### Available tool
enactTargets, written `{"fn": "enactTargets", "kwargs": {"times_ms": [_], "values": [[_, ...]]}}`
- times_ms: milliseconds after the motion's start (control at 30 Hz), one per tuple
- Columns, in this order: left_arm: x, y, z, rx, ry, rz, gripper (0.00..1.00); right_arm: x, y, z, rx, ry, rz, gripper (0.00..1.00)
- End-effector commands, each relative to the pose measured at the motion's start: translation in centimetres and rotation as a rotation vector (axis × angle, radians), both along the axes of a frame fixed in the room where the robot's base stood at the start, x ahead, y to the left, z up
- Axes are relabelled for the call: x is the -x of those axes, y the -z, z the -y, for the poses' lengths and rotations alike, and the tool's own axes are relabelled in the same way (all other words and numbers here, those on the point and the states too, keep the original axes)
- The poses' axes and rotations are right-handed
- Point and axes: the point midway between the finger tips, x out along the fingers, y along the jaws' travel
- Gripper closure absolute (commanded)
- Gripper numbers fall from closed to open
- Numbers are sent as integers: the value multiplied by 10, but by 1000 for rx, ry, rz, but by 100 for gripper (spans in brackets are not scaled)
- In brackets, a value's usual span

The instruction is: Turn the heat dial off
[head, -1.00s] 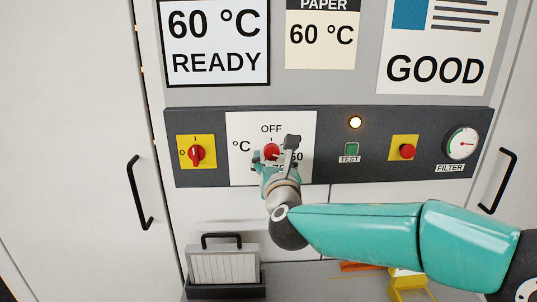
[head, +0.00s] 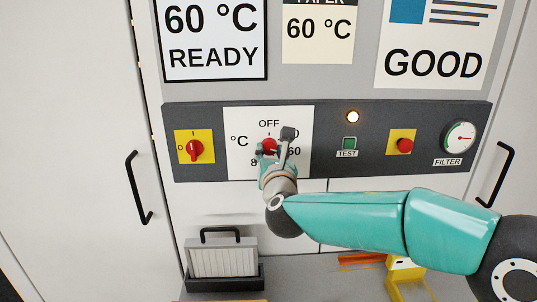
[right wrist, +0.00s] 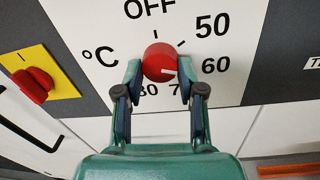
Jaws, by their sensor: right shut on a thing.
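The heat dial (head: 268,146) is a red round knob on a white plate (head: 237,115) marked OFF, °C and temperatures. It also shows in the right wrist view (right wrist: 160,60), where its white mark points right, toward the 60. OFF is at the top of the scale. My right gripper (head: 273,142) is shut on the dial, with one finger on each side of it, as the right wrist view (right wrist: 159,66) also shows. The fingers and wrist hide part of the lower scale in the head view. My left gripper is not in view.
On the same dark panel are a red switch on yellow (head: 195,150), a green TEST button (head: 350,144), a red button on yellow (head: 404,145) and a filter gauge (head: 459,137). A lamp (head: 353,117) glows. A filter cartridge (head: 222,260) stands below.

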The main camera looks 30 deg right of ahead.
Motion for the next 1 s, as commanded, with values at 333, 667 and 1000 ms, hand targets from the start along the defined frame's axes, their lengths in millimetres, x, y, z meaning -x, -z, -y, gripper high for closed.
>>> {"fn": "enactTargets", "kwargs": {"times_ms": [333,667,1000], "values": [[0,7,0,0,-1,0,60,-1,0,2,93,-6,-53,96],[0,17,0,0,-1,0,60,-1,-2,3,319,-2,-188,96],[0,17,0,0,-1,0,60,-1,-5,3,596,0,-355,96]]}}
